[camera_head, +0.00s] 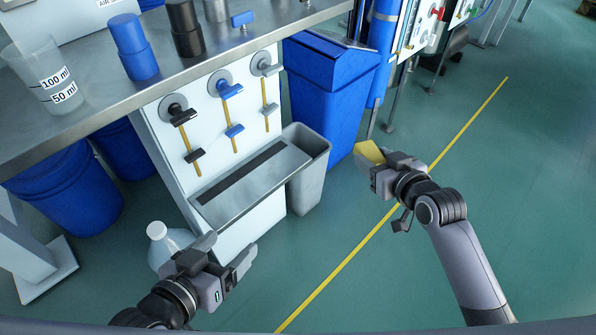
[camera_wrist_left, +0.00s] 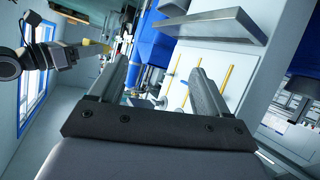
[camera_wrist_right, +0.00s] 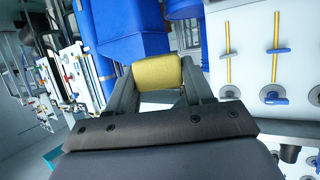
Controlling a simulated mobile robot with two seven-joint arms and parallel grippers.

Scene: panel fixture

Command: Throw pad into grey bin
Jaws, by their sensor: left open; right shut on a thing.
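My right gripper (camera_head: 378,172) is shut on a yellow pad (camera_head: 368,153) and holds it in the air over the floor, to the right of the grey bin. In the right wrist view the pad (camera_wrist_right: 158,73) sits between the two fingers. The grey bin (camera_head: 310,183) stands on the floor beside the white panel, behind the metal tray; its opening is partly hidden by the tray. My left gripper (camera_head: 226,257) is open and empty, low in front of the panel. Its spread fingers show in the left wrist view (camera_wrist_left: 155,92).
A blue bin (camera_head: 325,95) stands behind the grey bin. A metal tray (camera_head: 250,188) juts out from the white panel below several handles on yellow rods. A white jug (camera_head: 160,243) is beside my left gripper. A steel table (camera_head: 100,100) carries bottles. The floor on the right is clear.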

